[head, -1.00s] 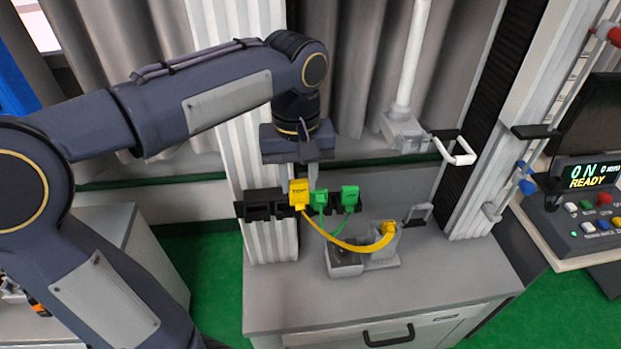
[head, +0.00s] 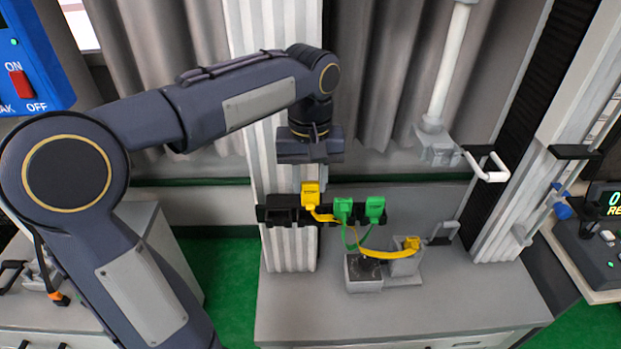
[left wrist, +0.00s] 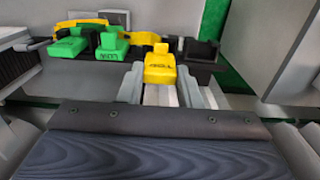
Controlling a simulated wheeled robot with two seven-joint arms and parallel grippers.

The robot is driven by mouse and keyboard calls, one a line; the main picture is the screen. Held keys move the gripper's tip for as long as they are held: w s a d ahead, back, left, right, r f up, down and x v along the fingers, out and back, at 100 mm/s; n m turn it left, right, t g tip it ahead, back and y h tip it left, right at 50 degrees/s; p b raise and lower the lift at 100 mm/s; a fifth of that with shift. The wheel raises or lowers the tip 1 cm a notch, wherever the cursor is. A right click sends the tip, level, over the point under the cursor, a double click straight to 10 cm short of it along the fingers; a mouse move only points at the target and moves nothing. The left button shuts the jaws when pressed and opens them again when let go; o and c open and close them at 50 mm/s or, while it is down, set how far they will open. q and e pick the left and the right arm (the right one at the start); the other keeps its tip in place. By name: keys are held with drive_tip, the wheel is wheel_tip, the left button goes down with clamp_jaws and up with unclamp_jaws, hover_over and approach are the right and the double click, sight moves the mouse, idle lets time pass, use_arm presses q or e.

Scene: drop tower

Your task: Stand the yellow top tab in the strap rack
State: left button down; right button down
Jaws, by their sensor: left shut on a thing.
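The yellow top tab (head: 311,193), marked TOP, is upright at the black strap rack (head: 282,216), left of two green tabs (head: 343,209) (head: 375,208) standing in it. My left gripper (head: 311,172) comes down from above, shut on the yellow tab. The tab also shows between the fingers in the left wrist view (left wrist: 160,66). Its lower end is at the rack; I cannot tell how deep it sits. Its yellow strap (head: 375,252) runs right and down to a grey block (head: 405,262) on the cabinet. My right gripper is not in view.
Rack room left of the yellow tab looks empty. The grey cabinet top (head: 300,312) is mostly clear. A control panel (head: 597,255) stands at far right.

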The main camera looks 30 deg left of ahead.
sight(311, 205)
use_arm(q)
drive_tip(key=shift+f+b, duration=1.15)
drive_tip(key=shift+f, duration=0.9)
drive_tip(key=c, duration=0.9)
unclamp_jaws()
drive_tip(key=shift+c, duration=0.2)
wheel_tip(311, 205, up, 8)
drive_tip(key=shift+f+p, duration=0.1)
drive_tip(key=shift+p, duration=0.4)
